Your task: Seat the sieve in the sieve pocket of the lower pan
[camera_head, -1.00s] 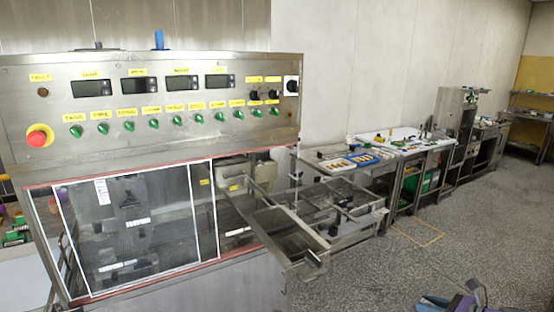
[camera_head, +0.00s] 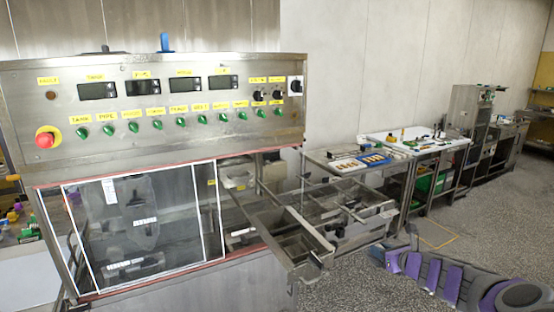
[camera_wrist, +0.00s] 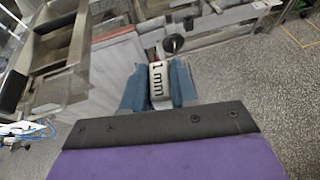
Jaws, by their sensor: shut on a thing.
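My gripper (camera_wrist: 158,86) is shut on a pale tag marked "1 mm" (camera_wrist: 158,80), held between its two blue fingers in the wrist view. The tag looks like part of the sieve; the rest of the sieve cannot be made out clearly behind the fingers. An open steel pan (camera_head: 308,270) juts out from the right side of the machine in the head view; it looks like the lower pan. A steel trough, apparently the same pan, shows at the upper left of the wrist view (camera_wrist: 15,88). The sieve pocket cannot be told apart clearly. The gripper is apart from the pan, to its right.
The machine's control panel (camera_head: 150,105) and clear guard (camera_head: 140,225) stand at the left. A steel frame (camera_head: 375,213) lies behind the pan.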

